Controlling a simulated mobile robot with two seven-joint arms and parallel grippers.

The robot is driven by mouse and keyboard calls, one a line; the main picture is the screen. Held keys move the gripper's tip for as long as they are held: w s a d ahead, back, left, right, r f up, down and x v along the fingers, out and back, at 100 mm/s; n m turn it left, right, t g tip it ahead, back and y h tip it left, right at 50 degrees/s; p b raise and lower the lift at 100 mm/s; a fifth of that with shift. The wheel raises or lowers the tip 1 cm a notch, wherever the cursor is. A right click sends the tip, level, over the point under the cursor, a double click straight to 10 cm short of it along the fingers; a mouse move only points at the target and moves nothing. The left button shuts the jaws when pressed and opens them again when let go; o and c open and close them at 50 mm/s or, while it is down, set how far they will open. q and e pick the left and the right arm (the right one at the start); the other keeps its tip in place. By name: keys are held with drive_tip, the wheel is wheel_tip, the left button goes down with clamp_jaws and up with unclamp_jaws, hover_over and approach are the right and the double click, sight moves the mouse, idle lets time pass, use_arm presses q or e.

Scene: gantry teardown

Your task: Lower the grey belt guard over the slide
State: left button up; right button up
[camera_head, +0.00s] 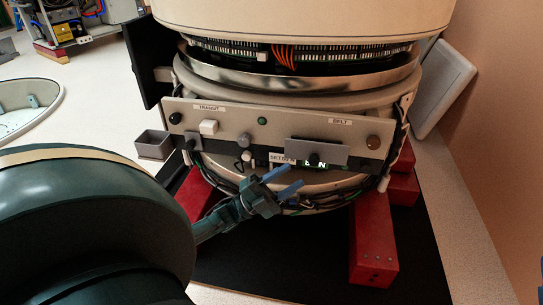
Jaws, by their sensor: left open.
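The grey belt guard (326,151) is a flat plate on the right half of the control panel, below the BELT label. A dark strip runs along its top edge. A small black knob (314,159), possibly the slide's, shows at the plate's lower edge; I cannot tell how far the guard covers the slide. My left gripper (289,181) comes in from the lower left, with its blue fingers apart and empty. In the picture it is below and left of the guard, close to the panel's lower edge. I see no contact with the guard. My right gripper is not in view.
A small grey box (154,145) juts out at left. Cables hang below the panel. Red blocks (374,240) stand on the black mat (290,262).

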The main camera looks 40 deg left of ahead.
use_arm(q)
drive_tip(key=v, duration=0.5)
drive_tip(key=shift+s+a+f, duration=0.15)
drive_tip(key=shift+s, duration=0.05)
drive_tip(key=shift+s, duration=0.1)
